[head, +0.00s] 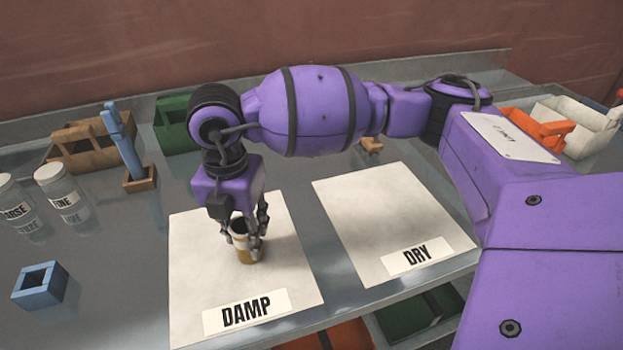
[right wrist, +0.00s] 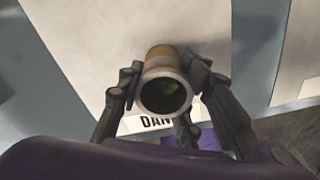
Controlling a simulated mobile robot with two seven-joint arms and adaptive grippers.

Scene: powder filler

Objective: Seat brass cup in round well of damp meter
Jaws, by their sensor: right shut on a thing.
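The brass cup (head: 246,246) is over the white mat (head: 200,265) labelled DAMP, roughly upright. My right gripper (head: 249,240) points down with its fingers closed around the cup's sides. I cannot tell whether the cup's base touches the mat. I cannot make out a meter or a round well. My left gripper is not in view.
A second white mat (head: 385,205) labelled DRY lies bare to the right. Labelled jars (head: 62,193) and a blue square holder (head: 40,284) stand left. A blue upright tool (head: 123,140), a brown bin (head: 88,145) and a green bin (head: 172,128) stand behind.

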